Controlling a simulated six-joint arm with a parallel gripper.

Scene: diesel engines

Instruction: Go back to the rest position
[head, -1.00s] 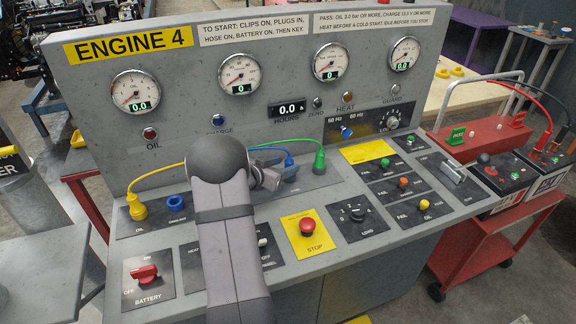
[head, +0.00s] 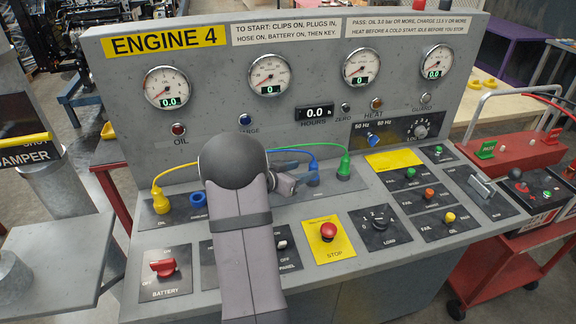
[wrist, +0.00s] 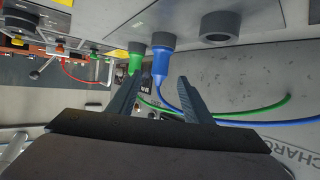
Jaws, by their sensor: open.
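My gripper (head: 288,184) is open and empty, a little above the console's sloping desk; the dark arm link in front hides part of it. In the wrist view its two fingers (wrist: 158,82) stand apart, with the blue plug (wrist: 160,66) showing beyond the gap. The green plug (wrist: 137,58) is beside it. In the head view the blue plug (head: 313,177) and green plug (head: 344,168) stand in the desk to the right of my gripper. I cannot tell whether a finger touches the blue plug. The yellow plug (head: 160,200) stands at the left.
The upright gauge panel (head: 290,115) rises behind the gripper. The red stop button (head: 328,231), battery switch (head: 163,268) and load knob (head: 379,221) are on the desk. A red cart (head: 505,270) stands at right. Open air lies above the desk.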

